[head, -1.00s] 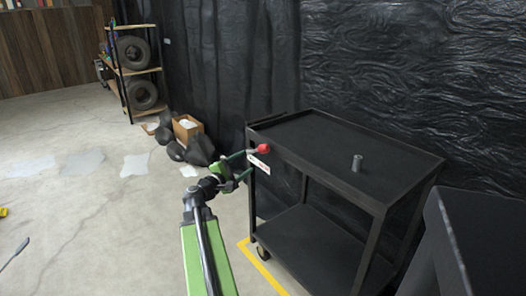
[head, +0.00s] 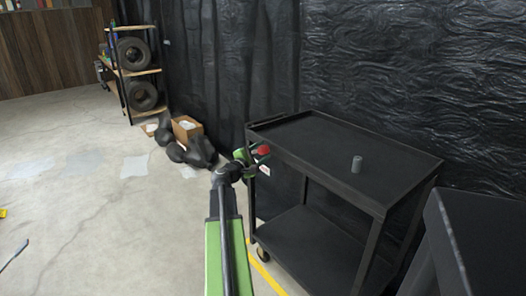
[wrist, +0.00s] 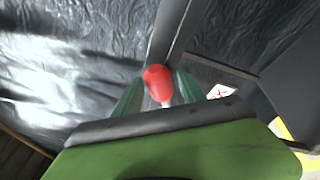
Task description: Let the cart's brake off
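The cart (head: 345,150) is a black two-shelf trolley on the right in the head view. A red knob (head: 263,150), which looks like the brake lever's end, sticks out at its near left top corner. My gripper (head: 250,158) is at this knob. In the wrist view the red knob (wrist: 158,83) sits between the two dark green fingers (wrist: 160,88), with a short pale stem below it. The fingers lie close on both sides; I cannot tell if they press on it. A white label with red marks (wrist: 221,91) shows beside the right finger.
A dark box-shaped unit (head: 475,235) is at the right. Dark bags (head: 190,152), a cardboard box (head: 186,128) and a tyre rack (head: 138,75) stand behind. The floor at left is mostly clear.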

